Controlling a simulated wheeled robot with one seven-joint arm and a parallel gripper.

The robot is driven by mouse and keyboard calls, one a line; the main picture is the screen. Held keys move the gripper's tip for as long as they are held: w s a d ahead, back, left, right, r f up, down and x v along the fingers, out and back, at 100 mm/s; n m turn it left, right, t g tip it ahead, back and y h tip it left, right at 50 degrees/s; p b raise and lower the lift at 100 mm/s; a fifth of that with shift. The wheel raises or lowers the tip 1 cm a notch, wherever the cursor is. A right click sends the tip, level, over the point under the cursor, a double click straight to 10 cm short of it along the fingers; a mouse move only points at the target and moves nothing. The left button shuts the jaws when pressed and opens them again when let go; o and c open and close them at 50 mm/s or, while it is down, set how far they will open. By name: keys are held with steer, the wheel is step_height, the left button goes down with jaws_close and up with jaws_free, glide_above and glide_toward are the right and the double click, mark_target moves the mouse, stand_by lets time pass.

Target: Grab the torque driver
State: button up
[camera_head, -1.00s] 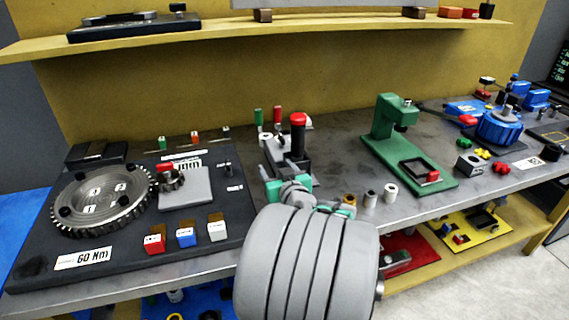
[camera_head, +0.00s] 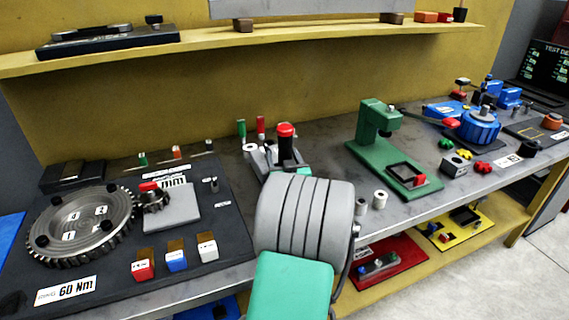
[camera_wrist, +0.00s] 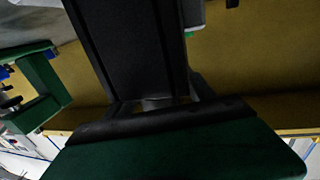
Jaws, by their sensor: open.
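Several upright tools stand at the back middle of the bench in the head view: a slim green-handled tool (camera_head: 241,129), a slim red-handled tool (camera_head: 261,126) and a thick black tool with a red cap (camera_head: 286,140). I cannot tell which of them is the torque driver. The end of my arm, with my gripper (camera_head: 299,170), is just in front of the red-capped tool. My grey wrist link hides most of the gripper. The gripper is open, with nothing seen in it. The wrist view is dark and filled by close black and dark green surfaces that I cannot identify surely.
On the left lies a black board (camera_head: 105,265) with a toothed gear wheel (camera_head: 80,226) and red, blue and white blocks. A green press (camera_head: 372,150) stands to the right, with two small cylinders (camera_head: 371,201) before it. A shelf (camera_head: 330,38) runs above the bench.

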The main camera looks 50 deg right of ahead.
jaws_close()
stand_by(0.7)
steer(key=shift+r, duration=0.15)
stand_by(0.3)
